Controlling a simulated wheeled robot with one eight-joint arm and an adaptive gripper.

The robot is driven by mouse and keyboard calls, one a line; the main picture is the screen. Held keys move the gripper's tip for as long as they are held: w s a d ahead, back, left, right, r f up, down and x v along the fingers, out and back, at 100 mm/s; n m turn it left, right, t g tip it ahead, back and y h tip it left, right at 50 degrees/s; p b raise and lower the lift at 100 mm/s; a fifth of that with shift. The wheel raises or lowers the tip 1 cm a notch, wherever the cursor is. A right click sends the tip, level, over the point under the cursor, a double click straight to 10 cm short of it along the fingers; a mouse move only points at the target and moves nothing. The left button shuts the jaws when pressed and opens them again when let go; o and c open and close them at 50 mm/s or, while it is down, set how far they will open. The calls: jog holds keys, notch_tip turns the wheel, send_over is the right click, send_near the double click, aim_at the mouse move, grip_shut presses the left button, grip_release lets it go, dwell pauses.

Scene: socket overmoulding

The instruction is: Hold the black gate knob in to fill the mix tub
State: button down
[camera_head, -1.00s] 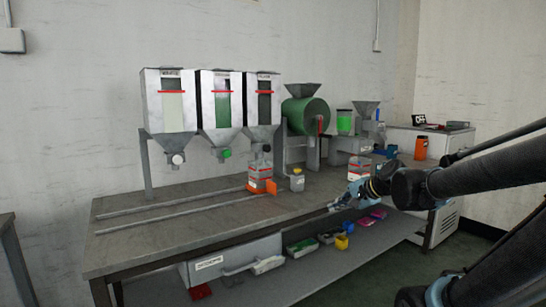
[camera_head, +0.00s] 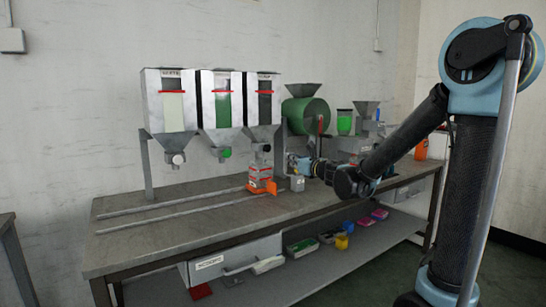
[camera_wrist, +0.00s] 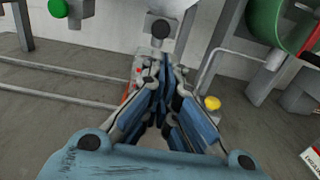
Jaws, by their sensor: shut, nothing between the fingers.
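The black gate knob (camera_wrist: 160,28) faces me at the top middle of the wrist view, on the outlet of the right-hand hopper. It also shows small in the head view (camera_head: 267,148). My gripper (camera_wrist: 164,66) is shut and empty, with its tips below the knob in the picture; I cannot tell whether they touch anything. In the head view my gripper (camera_head: 292,160) is right of the right-hand hopper's outlet. The mix tub (camera_head: 259,173), pale with a red label, stands on an orange carriage (camera_head: 262,187) under that outlet. My fingers hide most of it in the wrist view.
The other two hoppers have a white knob (camera_head: 178,158) and a green knob (camera_head: 225,152). A green drum (camera_head: 306,113) stands right of the hoppers. A small yellow-topped container (camera_wrist: 212,103) is close on my gripper's right. The bench by the rails (camera_head: 160,215) is clear.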

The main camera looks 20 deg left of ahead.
aim_at(267, 148)
dwell(0.3)
jog(key=x, duration=1.4)
jog(key=shift+x, duration=1)
dwell(5.3)
